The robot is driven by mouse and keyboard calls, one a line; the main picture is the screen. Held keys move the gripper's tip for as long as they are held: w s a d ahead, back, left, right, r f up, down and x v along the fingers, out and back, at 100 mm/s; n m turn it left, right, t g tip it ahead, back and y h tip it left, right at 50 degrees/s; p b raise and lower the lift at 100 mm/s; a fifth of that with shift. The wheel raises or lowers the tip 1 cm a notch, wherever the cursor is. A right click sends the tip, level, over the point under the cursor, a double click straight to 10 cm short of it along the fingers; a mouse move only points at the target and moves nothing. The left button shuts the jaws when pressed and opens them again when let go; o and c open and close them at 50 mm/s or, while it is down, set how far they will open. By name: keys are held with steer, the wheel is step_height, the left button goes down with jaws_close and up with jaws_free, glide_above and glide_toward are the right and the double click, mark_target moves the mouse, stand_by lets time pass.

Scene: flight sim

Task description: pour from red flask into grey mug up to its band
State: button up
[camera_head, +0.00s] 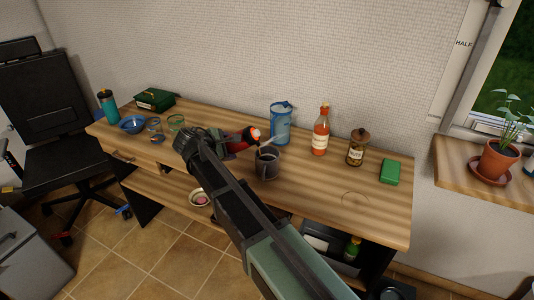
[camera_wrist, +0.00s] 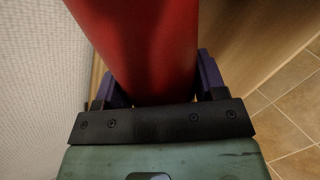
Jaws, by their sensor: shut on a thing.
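The red flask (camera_head: 238,144) is held tilted nearly level above the wooden table, its pale mouth end pointing right towards the grey mug. My gripper (camera_head: 222,142) is shut around the flask's body. In the wrist view the red flask (camera_wrist: 140,40) fills the space between the purple fingers of my gripper (camera_wrist: 160,88). The dark grey mug (camera_head: 267,165) stands upright on the table, just right of and below the flask's mouth. A thin pale streak shows between mouth and mug; I cannot tell whether it is liquid. The mug's inside level and band cannot be made out.
A blue-tinted jug (camera_head: 281,124) stands close behind the mug. A blue bowl (camera_head: 133,125), glasses and a teal bottle (camera_head: 108,106) stand left. The table's front right is clear.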

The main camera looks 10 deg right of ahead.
steer(key=shift+a+m+y+p, duration=0.1)
steer(key=shift+m+y+p, duration=0.25)
steer(key=shift+y, duration=0.15)
stand_by(1.1)
steer(key=shift+r+m+t+y+p, duration=0.35)
steer(key=shift+r+y+p, duration=0.35)
steer(key=shift+r+p, duration=1.05)
stand_by(2.2)
steer(key=shift+s+d+f, duration=0.15)
steer(key=shift+d+f, duration=0.05)
steer(key=shift+d, duration=0.15)
stand_by(2.1)
